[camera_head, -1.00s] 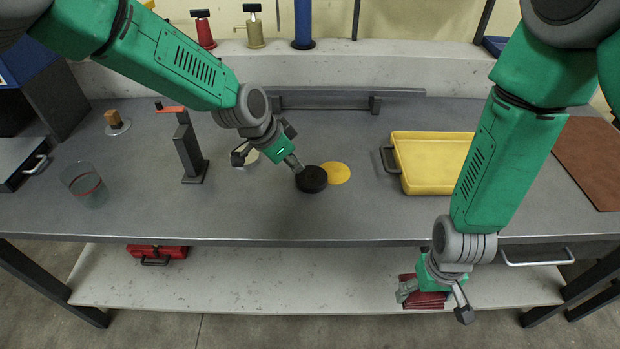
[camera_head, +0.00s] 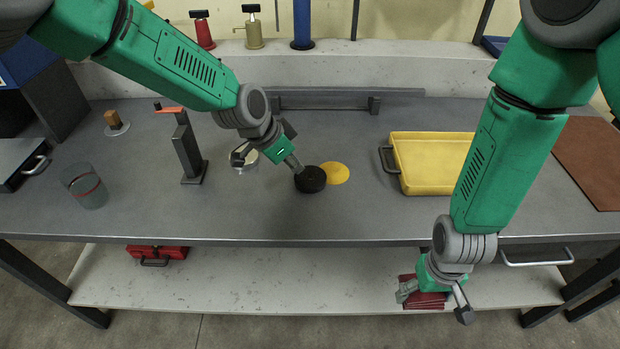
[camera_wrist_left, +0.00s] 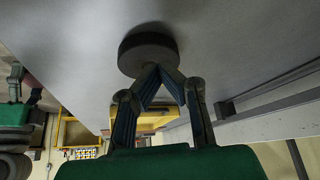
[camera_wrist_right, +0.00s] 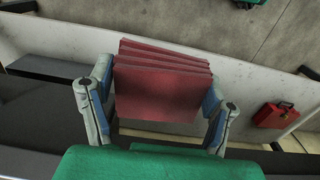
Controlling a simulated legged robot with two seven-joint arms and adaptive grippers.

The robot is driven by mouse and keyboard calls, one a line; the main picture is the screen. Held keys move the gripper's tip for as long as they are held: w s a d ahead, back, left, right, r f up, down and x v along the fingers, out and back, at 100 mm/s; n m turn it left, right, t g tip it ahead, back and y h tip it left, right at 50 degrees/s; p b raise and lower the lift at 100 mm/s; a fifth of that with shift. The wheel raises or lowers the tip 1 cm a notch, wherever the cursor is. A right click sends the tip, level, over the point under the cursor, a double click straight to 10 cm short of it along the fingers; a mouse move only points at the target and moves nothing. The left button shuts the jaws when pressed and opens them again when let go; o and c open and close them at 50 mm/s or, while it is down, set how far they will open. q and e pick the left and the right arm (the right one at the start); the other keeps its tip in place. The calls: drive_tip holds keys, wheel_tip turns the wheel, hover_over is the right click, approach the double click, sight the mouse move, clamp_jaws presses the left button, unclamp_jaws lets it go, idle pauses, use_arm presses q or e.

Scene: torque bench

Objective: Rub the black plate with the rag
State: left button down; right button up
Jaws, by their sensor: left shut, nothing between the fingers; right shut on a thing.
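The black plate (camera_head: 310,180) is a thick round disc lying on the grey bench top. My left gripper (camera_head: 297,168) is shut and empty, its fingertips at the plate's edge. In the left wrist view the joined tips meet the rim of the plate (camera_wrist_left: 148,47); I cannot tell whether they press on it. My right gripper (camera_head: 434,303) hangs in front of the bench's front edge, shut on the rag. The rag (camera_wrist_right: 160,90) is dark red and folded in several layers, and fills the space between the fingers. It also shows in the head view (camera_head: 430,300).
A flat yellow disc (camera_head: 337,173) lies right beside the plate, and a pale disc (camera_head: 246,160) is partly hidden by my left wrist. A yellow tray (camera_head: 440,185), a grey stand (camera_head: 190,155) and a glass (camera_head: 85,185) stand on the bench. A red box (camera_head: 157,253) sits below.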

sight(296, 177)
use_arm(q)
drive_tip(key=shift+d+f+b, duration=0.1)
drive_tip(key=shift+f+b, duration=0.4)
drive_tip(key=shift+f, duration=0.4)
use_arm(e)
drive_tip(key=shift+f, duration=0.55)
use_arm(q)
drive_tip(key=shift+r, duration=0.1)
drive_tip(key=shift+r+p, duration=2.2)
drive_tip(key=shift+r, duration=0.75)
use_arm(e)
drive_tip(key=shift+r, duration=2.2)
